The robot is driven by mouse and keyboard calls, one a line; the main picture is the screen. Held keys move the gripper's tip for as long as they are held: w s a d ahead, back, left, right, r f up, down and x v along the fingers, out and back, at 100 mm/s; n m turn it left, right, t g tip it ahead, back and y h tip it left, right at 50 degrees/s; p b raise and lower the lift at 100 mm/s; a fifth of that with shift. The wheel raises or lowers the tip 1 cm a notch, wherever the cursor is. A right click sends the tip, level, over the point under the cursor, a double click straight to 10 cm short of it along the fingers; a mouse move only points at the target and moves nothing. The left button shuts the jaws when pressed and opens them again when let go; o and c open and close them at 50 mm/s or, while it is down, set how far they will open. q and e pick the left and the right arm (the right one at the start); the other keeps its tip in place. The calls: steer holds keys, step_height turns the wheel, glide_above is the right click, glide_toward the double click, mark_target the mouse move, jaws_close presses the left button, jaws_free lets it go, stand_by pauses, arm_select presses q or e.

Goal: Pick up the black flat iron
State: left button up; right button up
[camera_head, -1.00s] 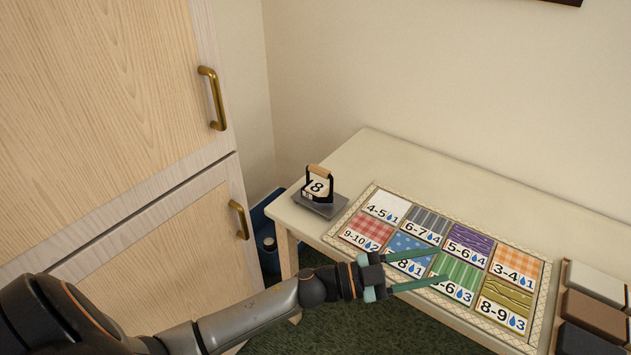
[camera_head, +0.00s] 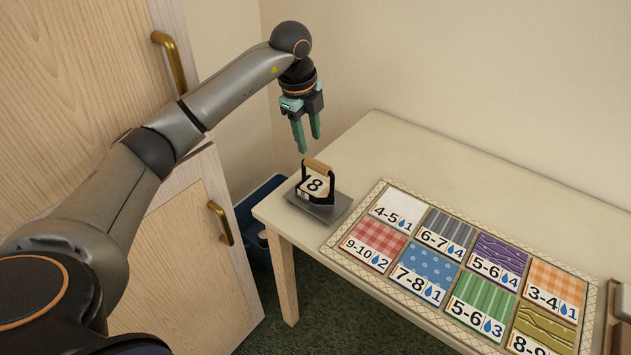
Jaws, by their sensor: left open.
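The black flat iron (camera_head: 313,188) stands upright on a grey plate (camera_head: 334,211) at the left end of the cream table. It has a wooden top handle and a white card marked 8 on it. My left gripper (camera_head: 309,146) is above the iron, pointing down. Its two green fingers are apart with nothing between them, and they do not touch the iron. My right gripper is not in view.
A mat (camera_head: 341,252) with patterned, numbered cards lies right of the iron on the table (camera_head: 400,140). A wooden cabinet (camera_head: 180,270) with brass handles stands at left. A blue bin (camera_head: 250,215) is on the floor between the cabinet and table.

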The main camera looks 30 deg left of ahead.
mark_target(315, 183)
arm_select(q)
steer(key=f, duration=0.4)
steer(key=w+f, duration=0.1)
steer(key=f, duration=0.6)
steer(key=shift+w+d+f, duration=0.25)
steer(key=shift+w+f, duration=0.05)
steer(key=shift+w, duration=0.1)
steer(key=shift+c, duration=0.3)
jaws_close()
steer(key=shift+r, duration=0.15)
